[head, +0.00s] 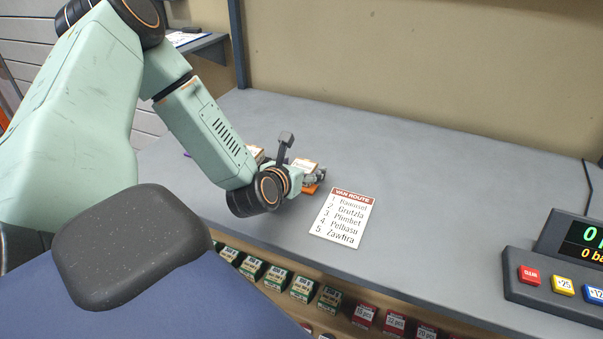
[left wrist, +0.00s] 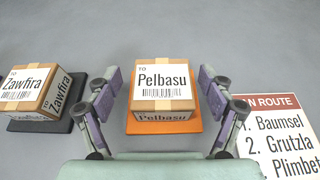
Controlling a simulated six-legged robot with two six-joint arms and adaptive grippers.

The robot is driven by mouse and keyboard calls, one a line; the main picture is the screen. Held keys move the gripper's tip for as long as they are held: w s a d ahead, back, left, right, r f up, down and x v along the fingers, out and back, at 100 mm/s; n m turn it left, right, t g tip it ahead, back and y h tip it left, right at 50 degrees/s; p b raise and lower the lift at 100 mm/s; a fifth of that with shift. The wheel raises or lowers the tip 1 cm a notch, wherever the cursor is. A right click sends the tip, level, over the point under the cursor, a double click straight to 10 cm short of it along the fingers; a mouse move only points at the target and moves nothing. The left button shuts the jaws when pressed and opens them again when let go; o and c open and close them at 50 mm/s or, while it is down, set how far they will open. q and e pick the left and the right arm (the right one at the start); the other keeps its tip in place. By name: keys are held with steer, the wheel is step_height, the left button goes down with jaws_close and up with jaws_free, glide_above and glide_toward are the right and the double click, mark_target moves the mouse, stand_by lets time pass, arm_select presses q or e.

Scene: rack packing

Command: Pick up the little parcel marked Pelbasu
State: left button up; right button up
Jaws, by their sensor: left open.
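The little parcel marked Pelbasu (left wrist: 163,92) is a brown cardboard box with a white label. In the left wrist view it sits on an orange pad (left wrist: 196,126). My left gripper (left wrist: 160,82) is open, with one finger on each side of the parcel and a gap showing on both sides. In the head view my left gripper (head: 306,178) is low over the table, and a parcel (head: 304,164) partly shows behind it. The orange pad (head: 311,189) peeks out there too. My right gripper is not in view.
A parcel marked Zawfira (left wrist: 38,88) sits on a dark pad (left wrist: 76,112) at the left. A Van Route card (head: 343,217) lies on the grey table (head: 440,190) to the right. A button console (head: 560,285) stands at the far right. Small boxes fill a shelf below the front edge.

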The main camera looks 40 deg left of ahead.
arm_select(q)
steer(key=shift+d+r, duration=0.1)
steer(key=shift+d, duration=0.05)
steer(key=shift+c, duration=1.1)
steer(key=c, duration=0.9)
steer(key=shift+c, duration=0.8)
